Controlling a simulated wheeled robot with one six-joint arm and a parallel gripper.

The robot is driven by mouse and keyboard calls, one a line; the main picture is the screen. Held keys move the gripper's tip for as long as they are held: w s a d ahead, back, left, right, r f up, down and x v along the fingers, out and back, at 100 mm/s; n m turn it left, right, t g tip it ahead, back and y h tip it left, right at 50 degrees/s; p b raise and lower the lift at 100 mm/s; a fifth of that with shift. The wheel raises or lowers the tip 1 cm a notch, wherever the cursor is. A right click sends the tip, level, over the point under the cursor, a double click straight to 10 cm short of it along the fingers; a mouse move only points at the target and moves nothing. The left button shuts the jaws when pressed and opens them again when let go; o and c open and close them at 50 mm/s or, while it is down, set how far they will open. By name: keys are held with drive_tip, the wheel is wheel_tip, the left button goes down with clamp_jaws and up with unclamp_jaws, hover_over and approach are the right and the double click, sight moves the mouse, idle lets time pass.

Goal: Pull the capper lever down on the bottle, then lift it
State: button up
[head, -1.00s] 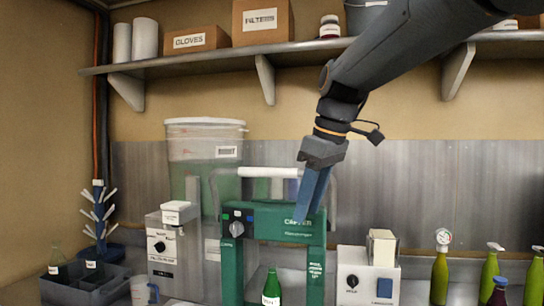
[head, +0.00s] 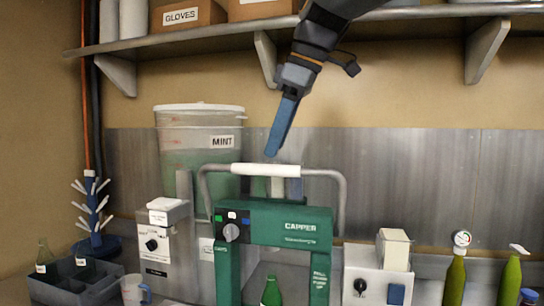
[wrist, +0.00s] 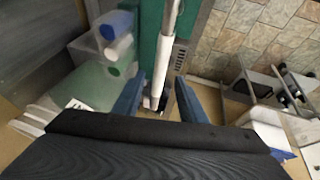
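The green capper (head: 290,218) stands on the bench with its lever up. The lever is a white grip bar (head: 265,169) on a bent grey metal frame. A green bottle (head: 271,293) stands upright between the capper's legs; its lower part is cut off by the picture edge. My gripper (head: 271,153) points down just above the white bar, near its middle. In the wrist view, my gripper (wrist: 159,84) is open, with one blue finger on each side of the white bar (wrist: 162,68). I cannot tell whether the bar is at fingertip depth.
A shelf (head: 200,45) with boxes hangs above, close to my arm. A tall MINT bucket (head: 200,150) and a grey machine (head: 166,250) stand left of the capper. A small device (head: 377,275) and several bottles (head: 455,278) stand to the right.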

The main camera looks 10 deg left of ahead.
drive_tip(key=shift+p+x, duration=0.55)
drive_tip(key=shift+x, duration=2)
clamp_jaws()
